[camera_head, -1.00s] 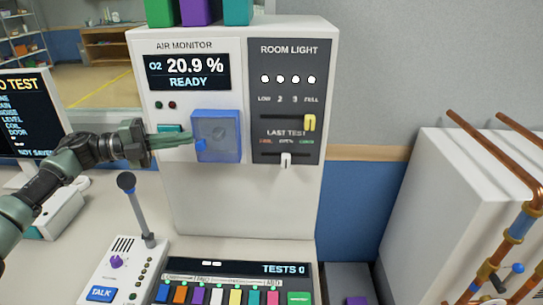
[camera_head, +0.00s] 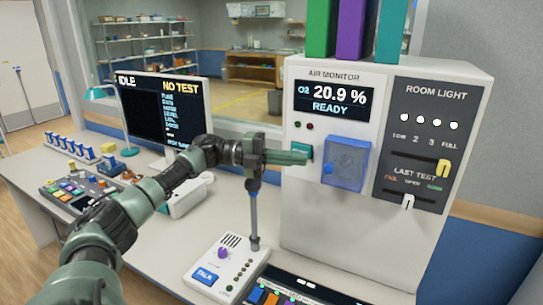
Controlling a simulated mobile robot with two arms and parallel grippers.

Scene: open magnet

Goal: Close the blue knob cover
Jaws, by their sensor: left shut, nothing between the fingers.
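The translucent blue knob cover (camera_head: 348,164) is on the front of the white air monitor cabinet, below the O2 display. It appears to sit over the knob, flat against the panel, with a small darker blue tab at its left edge. The knob behind it shows only faintly. My left gripper (camera_head: 304,158) comes in from the left. It is shut and empty, its tips pointing right, just left of the cover with a small gap in the picture. My right gripper is not in view.
A microphone (camera_head: 254,210) stands on the TALK panel (camera_head: 228,268) below my left gripper. The room light panel (camera_head: 426,145) with its yellow slider (camera_head: 443,168) is right of the cover. A monitor (camera_head: 165,110) and the desk (camera_head: 150,228) lie to the left.

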